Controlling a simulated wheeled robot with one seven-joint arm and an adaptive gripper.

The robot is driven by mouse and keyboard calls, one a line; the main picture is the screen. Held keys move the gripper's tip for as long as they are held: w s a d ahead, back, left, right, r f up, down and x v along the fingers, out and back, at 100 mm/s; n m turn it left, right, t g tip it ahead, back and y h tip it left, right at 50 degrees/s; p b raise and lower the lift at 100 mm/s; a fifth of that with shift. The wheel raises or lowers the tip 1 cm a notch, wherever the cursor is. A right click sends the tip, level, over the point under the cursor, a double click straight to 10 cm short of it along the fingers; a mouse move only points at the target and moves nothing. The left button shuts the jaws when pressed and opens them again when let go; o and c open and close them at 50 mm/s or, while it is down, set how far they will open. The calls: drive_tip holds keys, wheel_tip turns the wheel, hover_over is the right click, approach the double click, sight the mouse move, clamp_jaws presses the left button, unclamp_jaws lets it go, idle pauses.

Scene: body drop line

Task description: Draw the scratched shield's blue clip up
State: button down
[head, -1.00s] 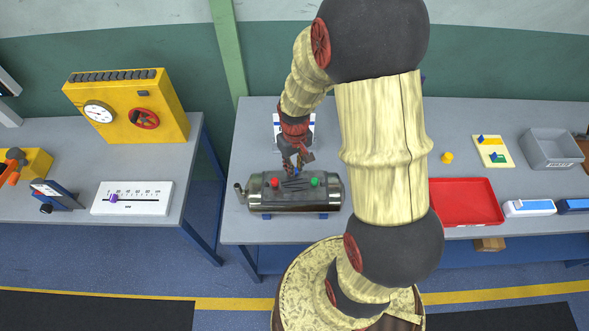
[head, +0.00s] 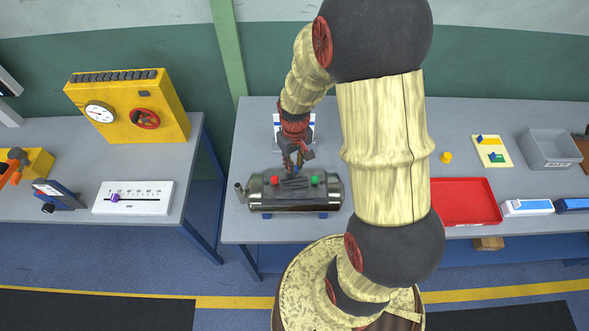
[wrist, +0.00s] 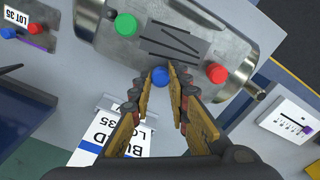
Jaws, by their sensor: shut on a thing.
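A silver metal canister (head: 330,193) lies on the middle table, with a dark grey shield (head: 293,184) bearing scratch-like lines on its top. A red clip (head: 274,181) and a green clip (head: 315,181) sit at its two ends; the wrist view also shows the red clip (wrist: 216,73), green clip (wrist: 126,24) and scratched shield (wrist: 178,40). The blue clip (wrist: 160,77) is at the shield's far edge, between my fingertips. My gripper (wrist: 164,72) is shut on it. My fingers partly cover it, and I cannot tell whether it has lifted.
A white card with a blue stripe (wrist: 92,142) stands behind the canister. A red tray (head: 463,202) and a grey bin (head: 552,149) are to the right. My arm hides the table right of the canister. A white slider gauge (head: 133,197) is on the left table.

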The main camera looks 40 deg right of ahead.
drive_tip(key=shift+r+p, duration=0.3)
drive_tip(key=shift+r, duration=0.25)
idle(0.4)
drive_tip(key=c, duration=1.7)
unclamp_jaws()
drive_tip(key=shift+r+p, duration=2.5)
drive_tip(key=shift+r, duration=1)
